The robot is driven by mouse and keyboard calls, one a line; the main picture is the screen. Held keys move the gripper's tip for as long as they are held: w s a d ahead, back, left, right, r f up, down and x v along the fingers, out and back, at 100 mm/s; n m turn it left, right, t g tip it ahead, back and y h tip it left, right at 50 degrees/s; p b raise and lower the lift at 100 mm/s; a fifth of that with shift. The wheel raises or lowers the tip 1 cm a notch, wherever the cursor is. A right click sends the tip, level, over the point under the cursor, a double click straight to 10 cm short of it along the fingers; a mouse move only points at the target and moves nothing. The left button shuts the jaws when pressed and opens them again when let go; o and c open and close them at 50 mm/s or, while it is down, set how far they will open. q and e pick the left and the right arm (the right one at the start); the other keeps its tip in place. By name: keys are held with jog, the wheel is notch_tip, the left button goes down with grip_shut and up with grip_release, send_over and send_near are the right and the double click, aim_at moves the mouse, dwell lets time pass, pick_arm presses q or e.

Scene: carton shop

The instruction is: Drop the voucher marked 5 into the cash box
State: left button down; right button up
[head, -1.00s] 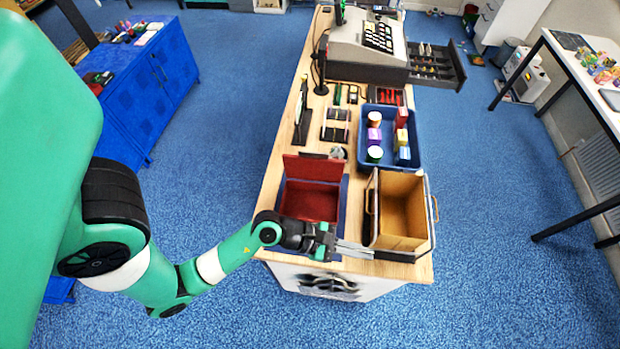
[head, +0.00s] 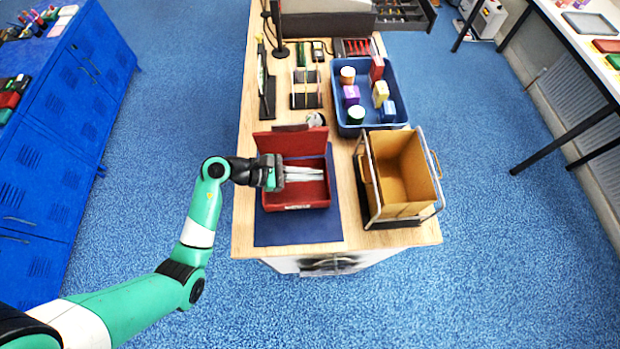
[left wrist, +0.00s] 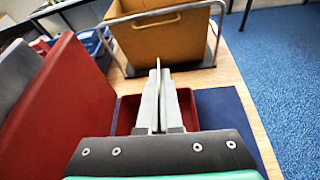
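The red cash box (head: 297,194) stands with its lid (head: 290,143) raised on a dark blue mat (head: 290,232) near the counter's front end. My left gripper (head: 304,174) reaches in from the left over the box's opening. In the left wrist view its fingers (left wrist: 158,100) are almost together on a thin pale sliver (left wrist: 158,63), which sticks out past the tips. It looks like a voucher seen edge-on; its number cannot be read. The red box wall and lid (left wrist: 50,100) show beside and below the fingers. My right gripper is not in view.
A tan bin in a metal frame (head: 402,170) stands right of the cash box. Behind it is a blue tray (head: 352,128) with several small goods. A dark slotted rack (head: 306,92) and a dark stand (head: 267,95) are farther back.

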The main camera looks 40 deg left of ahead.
pick_arm(q)
jog(key=shift+w+h, duration=0.1)
jog(key=shift+h, duration=0.2)
jog(key=b, duration=0.6)
send_over(311, 194)
notch_tip(311, 194, down, 7)
jog(key=shift+r, duration=0.1)
jog(key=c, duration=1)
grip_release()
jog(key=shift+r, duration=0.1)
jog(key=v, duration=1.1)
jog(key=shift+s+a+r, duration=0.1)
jog(key=shift+s+r, duration=0.05)
jog(key=shift+s, duration=0.05)
